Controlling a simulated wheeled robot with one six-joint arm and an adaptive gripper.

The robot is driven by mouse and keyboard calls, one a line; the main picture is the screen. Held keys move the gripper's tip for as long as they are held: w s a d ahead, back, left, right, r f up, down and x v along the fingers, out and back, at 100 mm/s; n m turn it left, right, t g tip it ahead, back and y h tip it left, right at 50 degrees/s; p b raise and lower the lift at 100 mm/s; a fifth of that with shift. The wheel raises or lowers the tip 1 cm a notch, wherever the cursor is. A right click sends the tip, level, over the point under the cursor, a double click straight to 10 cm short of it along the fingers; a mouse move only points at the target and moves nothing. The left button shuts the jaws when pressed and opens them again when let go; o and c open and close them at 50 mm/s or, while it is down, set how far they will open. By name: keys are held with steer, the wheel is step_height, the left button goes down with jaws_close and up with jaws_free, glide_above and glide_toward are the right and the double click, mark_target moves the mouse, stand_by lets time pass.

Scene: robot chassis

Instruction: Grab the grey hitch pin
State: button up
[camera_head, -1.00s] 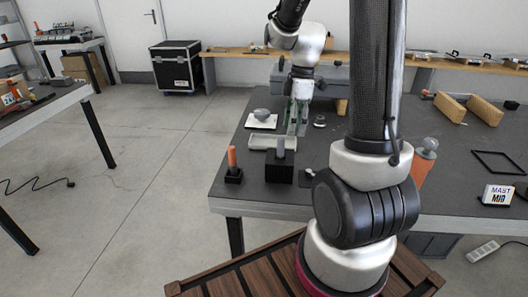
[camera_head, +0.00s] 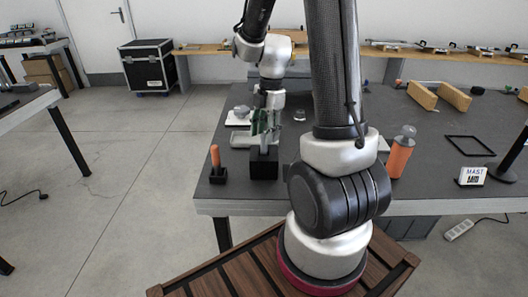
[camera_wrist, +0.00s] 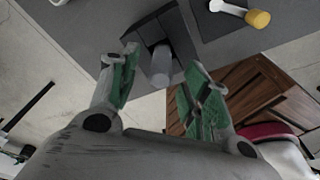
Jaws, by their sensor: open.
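The grey hitch pin (camera_head: 264,143) stands upright in a black block (camera_head: 264,165) near the front edge of the dark table, partly covered by my gripper. In the wrist view, the pin (camera_wrist: 161,66) shows as a light grey cylinder rising from the dark block (camera_wrist: 160,32). My gripper (camera_head: 265,124) is over the block. Its green-padded fingers (camera_wrist: 165,70) are open, one on each side of the pin in the wrist view. I see a gap on both sides and no clear contact.
An orange pin in a small black block (camera_head: 216,166) stands left of the grey pin. A grey tray (camera_head: 240,139) and a white plate with a grey bowl (camera_head: 239,115) lie behind.

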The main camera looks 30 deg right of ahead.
mark_target(264, 151)
step_height(264, 151, down, 3)
steer(key=shift+a+r, duration=0.15)
steer(key=shift+r, duration=0.05)
jaws_close()
steer(key=shift+r, duration=0.1)
